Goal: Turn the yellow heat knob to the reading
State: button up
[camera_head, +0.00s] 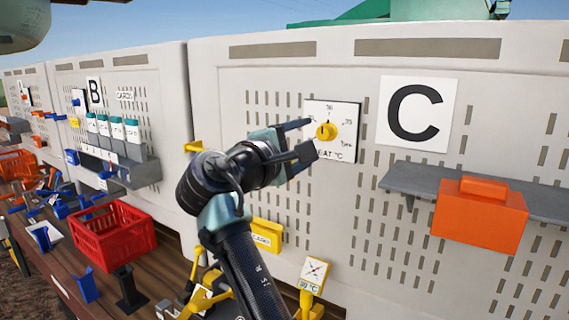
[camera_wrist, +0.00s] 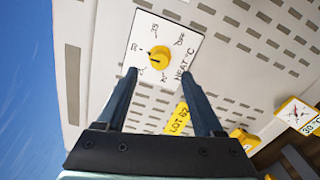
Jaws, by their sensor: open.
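The yellow heat knob (camera_head: 327,131) sits on a white dial card (camera_head: 346,116) marked "HEAT °C" on the grey panel. It also shows in the wrist view (camera_wrist: 160,58), where the card is turned sideways. Its dark mark points toward the left of that picture; I cannot tell the exact value. My gripper (camera_head: 308,136) is open and empty, its fingertips just left of the knob in the head view. In the wrist view (camera_wrist: 160,77) the knob appears between and beyond the fingertips. A gauge with a needle (camera_head: 314,271) stands lower down; its label reads 30 °C in the wrist view (camera_wrist: 300,112).
A large "C" sign (camera_head: 418,114) is right of the dial. A shelf (camera_head: 412,180) holds an orange box (camera_head: 480,214). A yellow labelled box (camera_head: 267,235) hangs below. A red crate (camera_head: 112,235) and several tools lie on the bench at left.

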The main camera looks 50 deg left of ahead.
jog(key=b+v, duration=0.2)
jog(key=v, duration=0.5)
jog(key=shift+b, duration=0.35)
jog(key=w+d+r+m+t+y+b, duration=0.1)
jog(key=d+r+m+t+y+b, duration=0.25)
jog(key=d+m, duration=1.05)
jog(key=s+d+r+m+t+h, duration=0.1)
jog(key=s+d+m+t+h, duration=0.1)
jog(key=d, duration=0.5)
jog(key=s+d+r+m+t+h, duration=0.1)
jog(key=s+d+m+t+h, duration=0.1)
jog(key=d, duration=0.6)
jog(key=s+d+r+m+t+h, duration=0.1)
jog(key=s+d+m+t+h, duration=0.1)
jog(key=s+d+m, duration=0.3)
jog(key=d+h, duration=0.1)
jog(key=d, duration=0.2)
jog(key=shift+s+r+m+b, duration=0.2)
jog(key=shift+r+m+b, duration=0.1)
jog(key=shift+b, duration=0.1)
jog(key=shift+h, duration=0.25)
